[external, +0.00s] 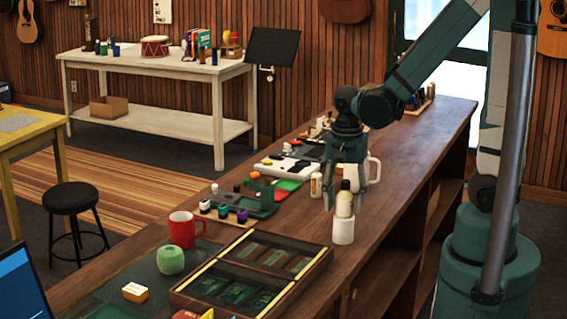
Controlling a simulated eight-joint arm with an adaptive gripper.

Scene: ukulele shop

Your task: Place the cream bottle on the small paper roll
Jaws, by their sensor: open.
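The cream bottle (344,204) stands upright, looking to rest on top of the small paper roll (343,232). The roll is a short white cylinder standing on the wooden counter. My gripper (346,196) points down over the bottle. Its fingers are open, one on each side of the bottle's upper part, and they look apart from it. The bottle's dark top shows between the fingers. The exact contact between bottle and roll is too small to judge fully.
A white mug (375,168) stands close behind my gripper, and a small bottle (316,186) stands to its left. A divided wooden case (318,262) lies in front, with a red mug (182,229) and green pot (171,260) to the left. The counter right of the roll is clear.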

